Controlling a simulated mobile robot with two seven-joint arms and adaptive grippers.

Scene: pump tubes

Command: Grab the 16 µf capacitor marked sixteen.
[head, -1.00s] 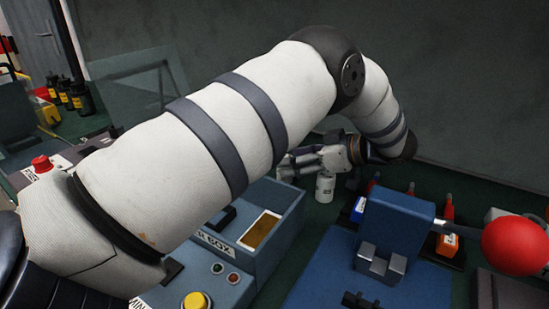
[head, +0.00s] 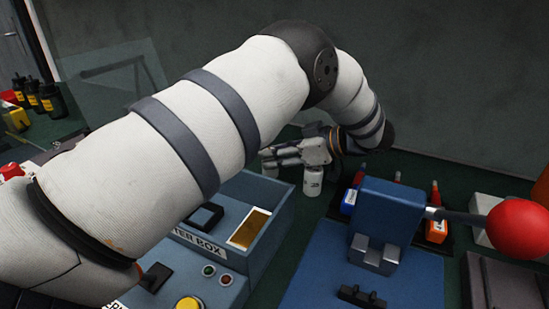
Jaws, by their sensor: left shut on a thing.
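My left arm crosses the view from the left, and its gripper (head: 296,153) is at the back of the bench, shut. A white cylindrical can (head: 313,183), which looks like a capacitor, stands upright just below the gripper, and the fingers hold it near its top. It has a small dark marking that is too small to read. My right gripper is not in view.
A blue box with a brass plate (head: 250,228) stands in front of the can. A blue press (head: 388,212) with a red ball lever (head: 519,228) is to the right. A grey wall closes the back.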

